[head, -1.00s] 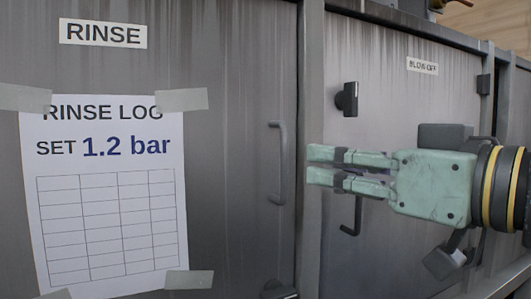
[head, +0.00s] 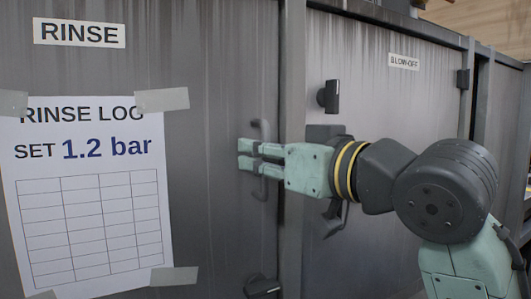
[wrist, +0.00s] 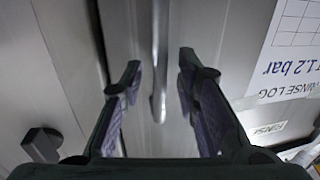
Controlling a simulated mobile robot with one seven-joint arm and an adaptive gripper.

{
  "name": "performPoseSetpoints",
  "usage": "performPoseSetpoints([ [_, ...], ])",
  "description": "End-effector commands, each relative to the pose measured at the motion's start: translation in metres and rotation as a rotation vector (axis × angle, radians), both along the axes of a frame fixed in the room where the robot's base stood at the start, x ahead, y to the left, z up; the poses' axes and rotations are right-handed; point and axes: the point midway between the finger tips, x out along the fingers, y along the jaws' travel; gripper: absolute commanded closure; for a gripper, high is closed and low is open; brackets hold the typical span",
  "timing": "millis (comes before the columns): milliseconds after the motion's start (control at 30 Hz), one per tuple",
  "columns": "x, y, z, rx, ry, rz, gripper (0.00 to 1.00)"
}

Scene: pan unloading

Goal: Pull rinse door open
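The rinse door (head: 215,180) is a grey streaked metal panel at the left of the head view, under a RINSE label (head: 79,33); it looks shut. Its upright bar handle (head: 259,128) is near the right edge, partly hidden behind my gripper (head: 246,155). In the wrist view the handle (wrist: 160,30) runs down between the two fingers of my gripper (wrist: 160,66), which are apart with room on both sides. The fingers are not closed on the bar. How far they reach around it I cannot tell.
A paper rinse log (head: 88,200) is taped to the rinse door. A dark latch knob (head: 263,287) sits low on it. To the right, past a post (head: 291,90), is the blow-off door (head: 385,110) with its own black knob (head: 328,96).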

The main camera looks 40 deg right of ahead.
Motion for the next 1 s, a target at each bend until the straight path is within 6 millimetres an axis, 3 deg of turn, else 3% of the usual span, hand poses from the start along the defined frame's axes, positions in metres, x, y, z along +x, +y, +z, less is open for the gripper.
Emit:
performPoseSetpoints([
  [467,-0.0004,0.0001,0.0002,0.0,0.0,0.0,1.0],
  [1000,-0.0005,0.0001,0.0002,0.0,0.0,0.0,1.0],
])
